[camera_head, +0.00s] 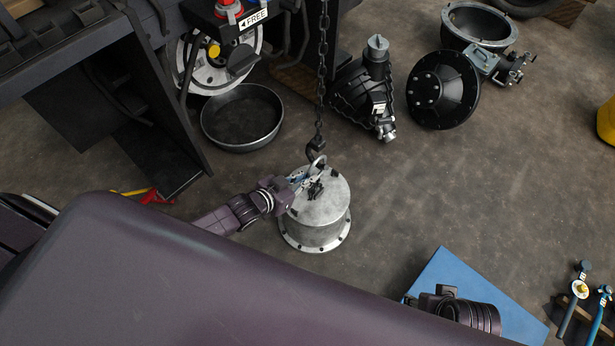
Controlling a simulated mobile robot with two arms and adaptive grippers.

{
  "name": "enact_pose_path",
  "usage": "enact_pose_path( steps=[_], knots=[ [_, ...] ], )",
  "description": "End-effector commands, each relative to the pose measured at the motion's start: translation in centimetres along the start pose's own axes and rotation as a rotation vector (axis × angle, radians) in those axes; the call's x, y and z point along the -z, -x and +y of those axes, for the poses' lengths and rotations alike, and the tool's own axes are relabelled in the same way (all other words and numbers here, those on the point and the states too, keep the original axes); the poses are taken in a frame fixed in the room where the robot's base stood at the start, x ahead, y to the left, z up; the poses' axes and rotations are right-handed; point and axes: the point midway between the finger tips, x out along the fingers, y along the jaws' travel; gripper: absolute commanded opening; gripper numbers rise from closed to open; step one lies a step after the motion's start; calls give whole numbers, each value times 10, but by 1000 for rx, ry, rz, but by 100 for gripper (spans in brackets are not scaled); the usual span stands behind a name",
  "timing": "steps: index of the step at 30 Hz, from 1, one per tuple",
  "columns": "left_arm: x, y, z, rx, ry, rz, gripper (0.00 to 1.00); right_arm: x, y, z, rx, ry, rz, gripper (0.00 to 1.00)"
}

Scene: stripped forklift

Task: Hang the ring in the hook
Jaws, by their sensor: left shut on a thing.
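A dark hook (315,147) hangs from a chain (322,70) above a grey metal cylinder (318,215) with a bolted flange that stands on the floor. A pale ring (318,163) shows at the top of the cylinder, right by the hook. My left gripper (300,181) reaches in from the left over the cylinder's lid and is shut on the ring. The hook and ring overlap in this view, so I cannot tell whether the ring is on the hook. Part of my right arm shows at the lower right; its gripper fingers cannot be seen.
A round black pan (242,117) lies behind, near the dark forklift frame (150,100). Black machine parts (443,90) stand at the back right. A blue board (450,285) and tools (580,290) lie at the lower right. The floor right of the cylinder is clear.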

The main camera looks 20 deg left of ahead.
Motion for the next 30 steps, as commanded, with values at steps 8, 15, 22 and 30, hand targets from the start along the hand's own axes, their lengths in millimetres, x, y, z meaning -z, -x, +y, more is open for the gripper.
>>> enact_pose_path(
  steps=[8, 15, 22, 30],
  knots=[
    [0, -1, 0, 0, 0, 4, 0, 0, 1, 0, 0, 0, 0, 40],
    [-5, -5, -2, -1, -1, 5, 0, 6, 14, 1, -1, -2, 11, 40],
    [-5, -5, -2, -1, 0, 5, 0, 4, 22, 0, -1, -3, 12, 40],
    [-5, -5, -2, -1, 0, 4, 14, -1, 18, 0, 0, -3, -1, 40]
  ],
)
